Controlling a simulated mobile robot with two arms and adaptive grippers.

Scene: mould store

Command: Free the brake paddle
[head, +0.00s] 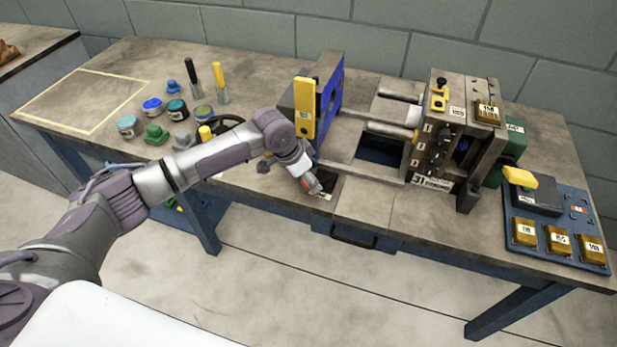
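My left arm reaches across from the left. My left gripper (312,186) points down at the front edge of the bench, and I cannot make out whether its fingers are open or shut. A small reddish patch shows at its fingertips; it may be the brake paddle, but I cannot tell. A dark labelled plate (321,196) lies right under the fingertips, partly hidden. The grey mould press (436,150) stands to the right, with rods running to a blue plate (332,95) that carries a yellow block (304,108). My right gripper is not in view.
Jars (152,107), brushes (218,80) and a dark ring (228,126) lie behind my forearm. At the right, a blue board (555,232) holds several brass blocks and a black box with a yellow lever (520,178). A taped rectangle (85,98) at the left is empty.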

